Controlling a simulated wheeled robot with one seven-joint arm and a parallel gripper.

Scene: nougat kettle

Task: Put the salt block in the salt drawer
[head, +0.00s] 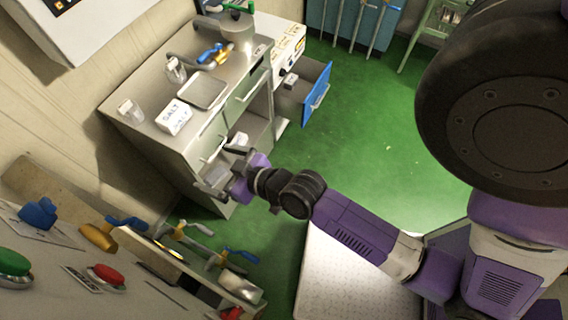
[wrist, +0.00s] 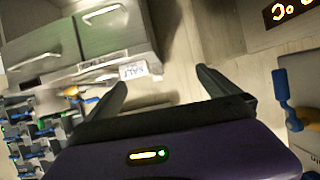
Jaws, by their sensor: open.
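The salt block (head: 173,117) is white with SALT lettering and lies on the metal counter (head: 150,133) in the head view. A white SALT-lettered piece (wrist: 134,71) shows beyond the fingers in the wrist view, beside a cabinet with handled fronts (wrist: 110,30); I cannot tell if it is the same block. My gripper (head: 224,172) is open at the counter's near front corner, below the top and apart from the block. Its fingers (wrist: 162,77) are spread with nothing between them.
A blue-fronted drawer (head: 317,93) stands pulled out farther along the counter. A metal tray (head: 204,92) and glass jars (head: 131,111) are near the block. A control panel with levers and buttons (head: 108,275) lies at lower left. The green floor (head: 365,135) is clear.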

